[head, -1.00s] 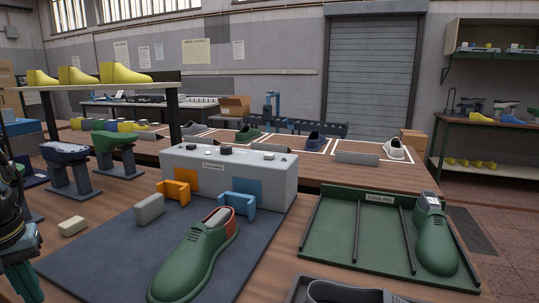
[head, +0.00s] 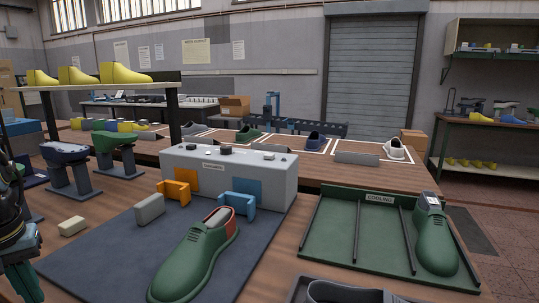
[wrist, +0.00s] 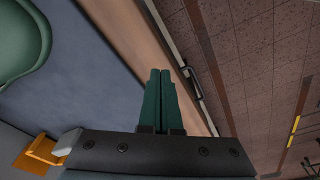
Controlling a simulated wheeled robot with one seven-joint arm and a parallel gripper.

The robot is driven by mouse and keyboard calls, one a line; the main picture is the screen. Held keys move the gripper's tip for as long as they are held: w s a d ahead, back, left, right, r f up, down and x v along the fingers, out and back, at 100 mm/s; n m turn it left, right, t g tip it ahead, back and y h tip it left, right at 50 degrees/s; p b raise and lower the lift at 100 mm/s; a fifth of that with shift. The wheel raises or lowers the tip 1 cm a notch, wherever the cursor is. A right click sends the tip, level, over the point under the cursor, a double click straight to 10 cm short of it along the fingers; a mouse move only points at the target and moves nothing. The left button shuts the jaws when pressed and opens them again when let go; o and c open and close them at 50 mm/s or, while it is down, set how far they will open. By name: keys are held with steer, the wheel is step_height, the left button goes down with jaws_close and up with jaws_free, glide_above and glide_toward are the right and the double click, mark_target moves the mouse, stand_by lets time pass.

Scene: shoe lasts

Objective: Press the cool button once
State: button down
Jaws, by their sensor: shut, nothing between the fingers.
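A grey control box (head: 245,178) stands at the back of the dark blue mat. Several small buttons or knobs (head: 227,149) sit on its top, and their labels are too small to read. An orange pad (head: 184,180) and a blue pad (head: 246,186) are on its front. My gripper (head: 25,285) is at the left edge of the head view, low and apart from the box. In the wrist view its green fingers (wrist: 160,100) are together and empty, above the bench edge and floor. No button is near the fingertips there.
A green shoe (head: 195,255) lies on the mat (head: 110,250), with an orange bracket (head: 174,191), a blue bracket (head: 238,205) and a grey block (head: 150,208) behind it. A green cooling tray (head: 335,240) holds another green shoe (head: 436,245). A last stand (head: 66,165) is at left.

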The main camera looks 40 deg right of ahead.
steer(key=w+d+r+m+t+h+p, duration=0.1)
steer(key=w+d+r+m+p, duration=0.2)
steer(key=w+d, duration=0.45)
steer(key=w+d+r+m+t, duration=0.1)
steer(key=w+d+r+m, duration=0.3)
steer(key=d, duration=0.7)
steer(key=w+d+r+m+t+h+p, duration=0.1)
steer(key=w+d+r+m+p, duration=0.25)
steer(key=d, duration=0.55)
step_height(320, 180, up, 11)
steer(key=m+h+p, duration=0.2)
steer(key=m+h, duration=0.3)
steer(key=m, duration=0.3)
glide_above(267, 155)
steer(key=shift+s+f+t, duration=0.1)
steer(key=shift+s+t, duration=0.05)
steer(key=shift+t, duration=0.15)
step_height(267, 155, down, 9)
steer(key=b, duration=0.6)
steer(key=shift+b, duration=0.3)
steer(key=shift+f+b, duration=0.3)
